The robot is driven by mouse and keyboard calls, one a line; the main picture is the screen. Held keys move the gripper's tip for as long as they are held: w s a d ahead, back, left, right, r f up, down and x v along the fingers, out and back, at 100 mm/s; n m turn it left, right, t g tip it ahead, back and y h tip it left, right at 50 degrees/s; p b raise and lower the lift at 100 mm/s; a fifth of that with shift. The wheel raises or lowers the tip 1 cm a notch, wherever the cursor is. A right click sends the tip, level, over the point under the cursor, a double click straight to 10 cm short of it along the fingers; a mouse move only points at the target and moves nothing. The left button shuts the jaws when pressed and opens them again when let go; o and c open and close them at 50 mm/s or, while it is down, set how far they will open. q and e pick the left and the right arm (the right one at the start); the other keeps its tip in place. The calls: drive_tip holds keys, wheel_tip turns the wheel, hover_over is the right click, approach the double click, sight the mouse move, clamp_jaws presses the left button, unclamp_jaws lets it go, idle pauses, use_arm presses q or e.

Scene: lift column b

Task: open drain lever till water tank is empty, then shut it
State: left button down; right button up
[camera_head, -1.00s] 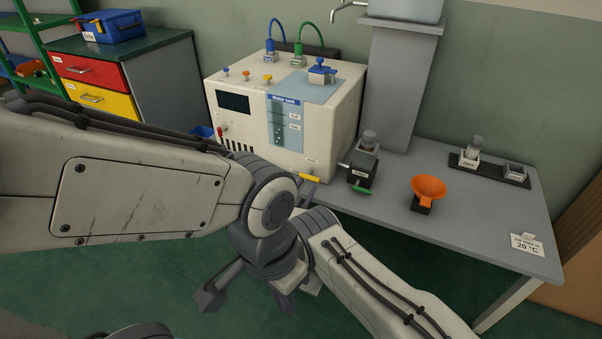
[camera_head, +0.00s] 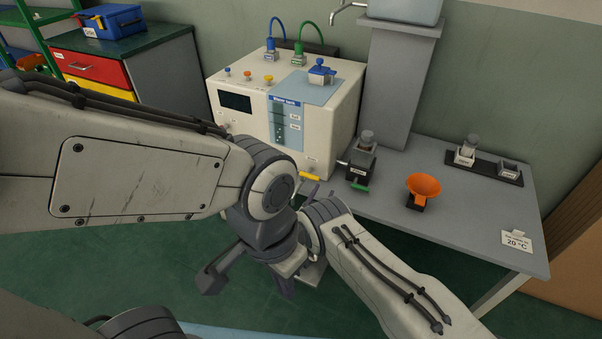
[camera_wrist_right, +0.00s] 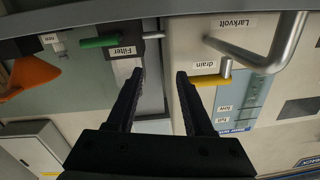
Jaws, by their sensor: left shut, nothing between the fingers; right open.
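The yellow drain lever (camera_head: 310,177) sits low on the front of a cream machine (camera_head: 325,135) and lies about level. In the right wrist view, the lever (camera_wrist_right: 210,81) is beside its "drain" label. My right gripper (camera_wrist_right: 160,74) is open and empty there, with one fingertip close to the lever's end; I cannot tell whether they touch. In the head view, the right gripper (camera_head: 315,190) is partly hidden near the lever. The water tank gauge (camera_head: 287,125) is a blue panel; its level is too small to read. My left gripper (camera_head: 286,288) hangs lower, shut and empty.
A filter unit with a green handle (camera_head: 360,186) and an orange funnel (camera_head: 424,186) stand on the grey table (camera_head: 465,225), right of the machine. A metal bar (camera_wrist_right: 275,50) juts out close to the lever. My left arm covers the machine's lower left.

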drive_tip(key=shift+d, duration=0.1)
idle(0.5)
drive_tip(key=v, duration=1)
drive_tip(key=shift+s+p, duration=0.25)
drive_tip(key=shift+p, duration=0.1)
